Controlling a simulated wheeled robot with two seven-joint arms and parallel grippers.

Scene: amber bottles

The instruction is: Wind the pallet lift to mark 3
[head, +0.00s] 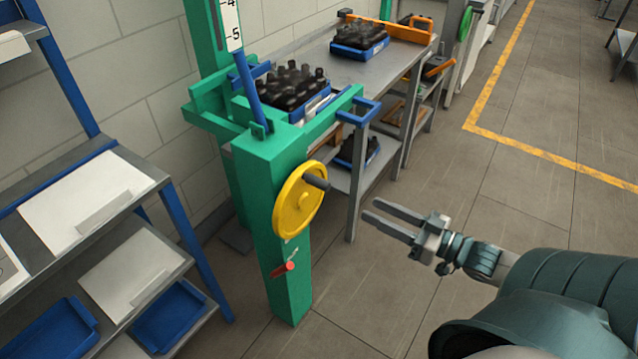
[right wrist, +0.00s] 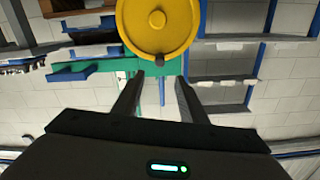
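The green pallet lift (head: 272,185) stands left of centre in the head view. Its white scale (head: 231,22) shows marks 4 and 5; mark 3 is out of view. The yellow handwheel (head: 292,205) on its front has a dark crank knob (head: 317,182), at the wheel's right side in the head view. A red-handled lever (head: 283,268) is below the wheel. My right gripper (head: 369,209) is open and empty, to the right of the wheel and apart from it. In the right wrist view, the wheel (right wrist: 157,22) and knob (right wrist: 159,60) are ahead, between the fingers' directions. My left gripper is out of view.
A blue crate of dark bottles (head: 318,103) is at the lift; its support is unclear. A grey bench (head: 365,75) behind holds another crate (head: 346,48). A shelf rack (head: 150,172) stands at the left. The floor at the right is clear, with yellow lines (head: 500,75).

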